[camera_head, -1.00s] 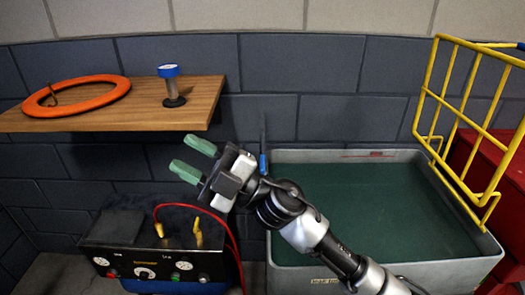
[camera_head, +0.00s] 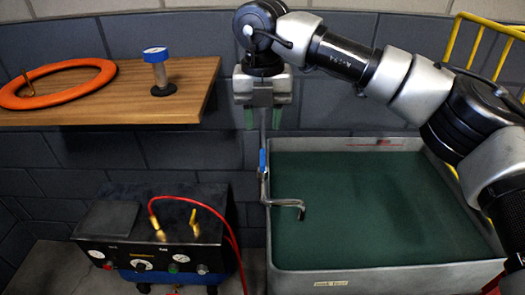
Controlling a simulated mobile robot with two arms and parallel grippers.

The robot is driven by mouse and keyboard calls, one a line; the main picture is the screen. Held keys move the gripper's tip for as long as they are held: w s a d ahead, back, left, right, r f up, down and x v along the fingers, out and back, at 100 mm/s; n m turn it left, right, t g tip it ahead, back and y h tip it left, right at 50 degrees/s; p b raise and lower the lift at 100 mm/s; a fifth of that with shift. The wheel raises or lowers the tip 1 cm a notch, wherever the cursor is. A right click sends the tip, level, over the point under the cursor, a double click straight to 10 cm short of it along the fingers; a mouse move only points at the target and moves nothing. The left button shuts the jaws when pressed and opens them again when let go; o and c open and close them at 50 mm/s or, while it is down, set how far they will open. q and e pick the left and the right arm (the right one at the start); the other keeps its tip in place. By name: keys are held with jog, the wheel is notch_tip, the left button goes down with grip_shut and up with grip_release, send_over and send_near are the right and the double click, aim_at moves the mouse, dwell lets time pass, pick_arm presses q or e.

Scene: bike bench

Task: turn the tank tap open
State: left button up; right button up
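The tank tap is a grey metal pipe with a bent spout (camera_head: 288,203) reaching over the tank's left side. Its blue lever handle (camera_head: 262,160) points upward along the pipe. The grey tank (camera_head: 395,268) is filled with dark green water. My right gripper (camera_head: 263,118) points down just above the blue handle, its two green fingers apart. A thin grey rod shows between or behind the fingers; I cannot tell its depth, and nothing is visibly gripped. My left gripper is not in view.
A wooden shelf (camera_head: 120,110) at upper left carries an orange ring (camera_head: 20,98) and a blue-capped post (camera_head: 157,72). A black box (camera_head: 112,218) with gauges and a red hose (camera_head: 230,240) stands left of the tank. A yellow rack (camera_head: 480,45) is at right.

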aim_at(263, 157)
notch_tip(263, 157, down, 9)
jog(key=shift+r, duration=0.1)
dwell(0.3)
grip_shut()
